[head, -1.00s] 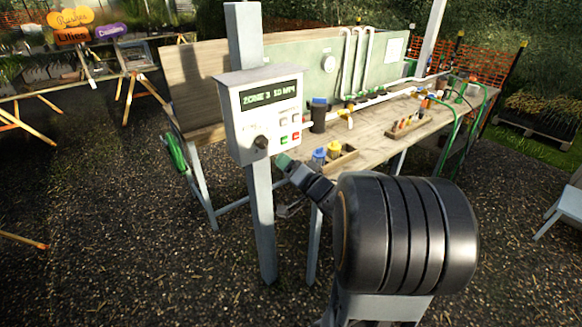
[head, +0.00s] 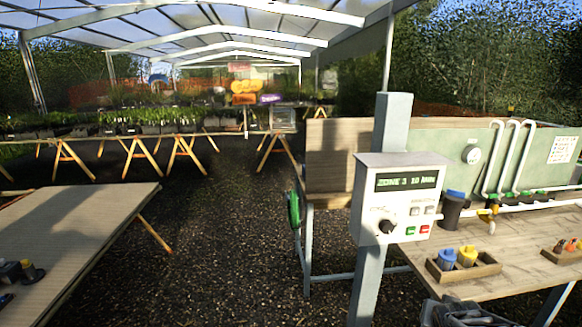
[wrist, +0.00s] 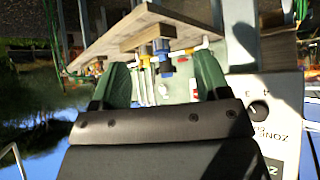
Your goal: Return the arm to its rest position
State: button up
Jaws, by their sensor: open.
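My gripper (wrist: 162,64) shows in the wrist view with its two green fingers spread apart and nothing between them. The view is turned upside down. Behind the fingers are the workbench and its blue and yellow fittings (wrist: 163,58), apart from the fingers. The control box (wrist: 270,115) is close beside the right-hand finger; I cannot tell the exact gap. In the head view only a dark grey piece, probably of my arm, shows at the bottom edge, and the gripper's fingers are not visible there.
The control box (head: 399,205), on a grey post (head: 366,290), reads zone 3. The workbench (head: 530,250) stands to the right with a small wooden tray (head: 464,273) of fittings. A table (head: 75,225) is at left. Open gravel (head: 220,240) lies between them.

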jog(key=s+a+r+n+g+y, duration=0.1)
jog(key=s+a+n, duration=0.1)
jog(key=a, duration=0.4)
jog(key=s+a+r+n+g+y, duration=0.1)
jog(key=s+a+r+n+y, duration=0.1)
jog(key=s+a, duration=0.2)
jog(key=s+a+r+n+g+y, duration=0.1)
jog(key=s+a+r+n, duration=0.1)
jog(key=a, duration=0.6)
jog(key=shift+s+a+y, duration=0.3)
jog(key=shift+s, duration=0.1)
jog(key=shift+c, duration=0.5)
